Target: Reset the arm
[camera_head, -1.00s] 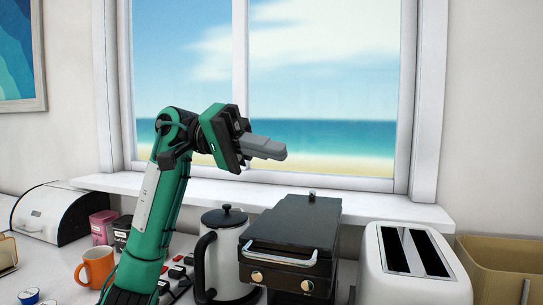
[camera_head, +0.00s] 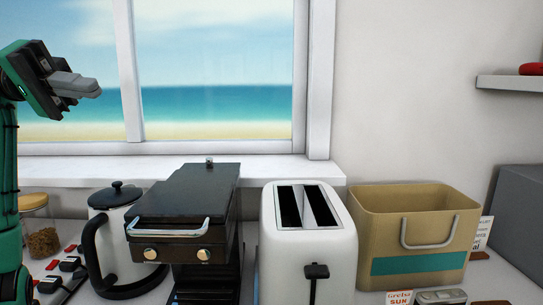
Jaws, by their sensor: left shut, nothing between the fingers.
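My left arm comes in at the left edge of the head view, green and black. Its left gripper (camera_head: 88,88) is raised in front of the window, above the counter. The grey fingers are shut together with nothing between them. The gripper touches nothing. My right gripper is not in view.
On the counter stand a white kettle (camera_head: 118,245) with a black handle, a black grill (camera_head: 185,200), a white toaster (camera_head: 285,260) and a tan bin (camera_head: 380,205). A glass jar (camera_head: 40,238) stands at the left. A shelf (camera_head: 510,84) juts from the right wall.

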